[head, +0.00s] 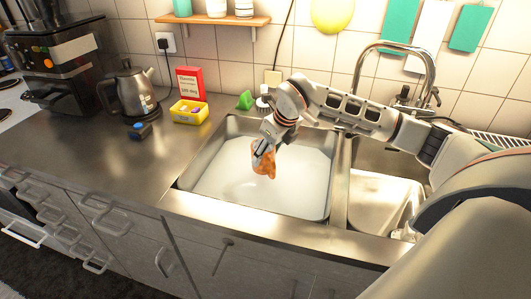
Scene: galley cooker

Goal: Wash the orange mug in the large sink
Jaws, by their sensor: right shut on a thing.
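The orange mug (264,162) is in the large sink (209,161), on the left of the two basins. The sink holds whitish water (235,183). My right gripper (264,150) reaches down into the sink from the upper right and is shut on the mug. The mug looks tilted and is at or just above the water; I cannot tell whether its underside touches it. The gripper's fingers hide part of the mug. My left gripper is not in view.
The smaller basin (374,201) and a tall tap (430,75) are on the right. The front left counter is clear.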

